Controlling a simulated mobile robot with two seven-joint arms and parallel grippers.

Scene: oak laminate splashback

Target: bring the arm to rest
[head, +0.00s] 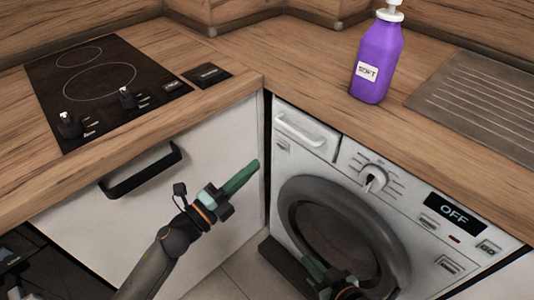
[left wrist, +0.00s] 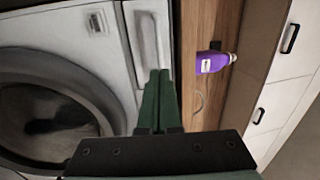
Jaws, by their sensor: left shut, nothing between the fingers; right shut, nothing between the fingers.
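My left gripper (head: 240,177) is in front of the white cabinet door under the hob, its green fingers shut with nothing between them. In the left wrist view its fingers (left wrist: 157,100) lie together, with the washing machine's drawer front behind them. My right gripper (head: 315,268) is low in front of the washing machine door, at the bottom of the head view. Its fingers are partly hidden, and nothing shows held in it. Both grippers are apart from the purple bottle.
A washing machine (head: 405,205) with a round door and an OFF display stands under the worktop (head: 300,65). A purple pump bottle (head: 377,62) stands on the worktop, left of a ribbed drainer (head: 485,95). The hob (head: 100,85) is at left, above a black cabinet handle (head: 142,172).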

